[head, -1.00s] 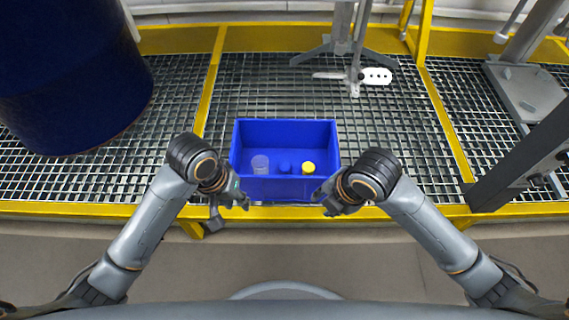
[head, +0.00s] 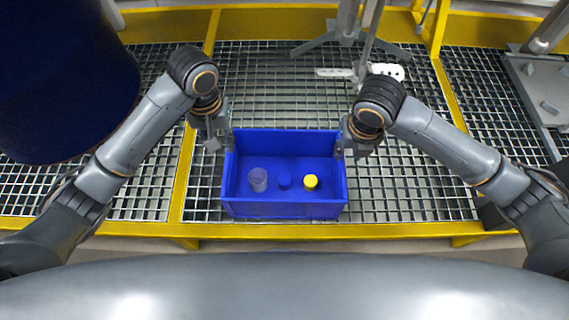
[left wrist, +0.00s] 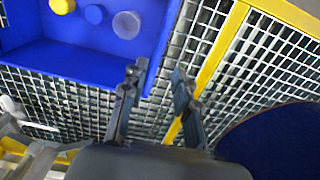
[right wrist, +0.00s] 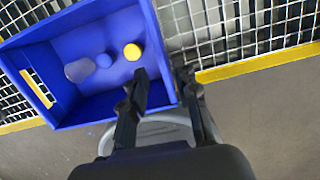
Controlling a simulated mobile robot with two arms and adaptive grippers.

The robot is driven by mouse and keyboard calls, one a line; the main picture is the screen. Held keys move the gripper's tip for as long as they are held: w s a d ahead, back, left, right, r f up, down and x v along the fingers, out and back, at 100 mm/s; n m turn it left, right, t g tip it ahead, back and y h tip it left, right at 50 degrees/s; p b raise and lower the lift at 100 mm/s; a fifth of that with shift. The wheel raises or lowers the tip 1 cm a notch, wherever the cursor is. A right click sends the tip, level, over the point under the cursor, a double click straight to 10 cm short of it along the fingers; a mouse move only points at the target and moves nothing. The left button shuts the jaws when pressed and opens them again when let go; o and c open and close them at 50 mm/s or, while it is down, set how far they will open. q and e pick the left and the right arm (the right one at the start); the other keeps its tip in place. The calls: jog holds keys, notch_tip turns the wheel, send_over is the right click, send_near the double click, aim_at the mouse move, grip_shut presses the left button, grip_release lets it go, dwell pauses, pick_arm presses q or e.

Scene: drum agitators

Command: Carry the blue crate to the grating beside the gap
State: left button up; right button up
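The blue crate (head: 285,210) stands upright on the grating (head: 400,190), near its front yellow edge. It holds a translucent cup (head: 258,180), a small blue piece (head: 284,181) and a yellow-topped piece (head: 311,182). My left gripper (head: 220,140) is at the crate's left side; in the left wrist view its open fingers (left wrist: 158,85) are at a crate corner, one over the crate and one outside. My right gripper (head: 350,148) is at the right side; in the right wrist view its open fingers (right wrist: 163,78) lie either side of a wall. Contact cannot be told.
A large dark blue drum (head: 65,80) stands at the left. A grey stand (head: 350,35) with a white slotted plate (head: 385,73) is behind the crate. Yellow strips (head: 190,150) divide the grating. A grey metal plate (head: 540,90) is at the right. Bare grating surrounds the crate.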

aim_at(229, 170)
pick_arm(q)
jog(key=shift+s+r, duration=0.1)
jog(key=shift+s, duration=0.1)
pick_arm(e)
jog(key=shift+s+r, duration=0.1)
jog(key=shift+s, duration=0.05)
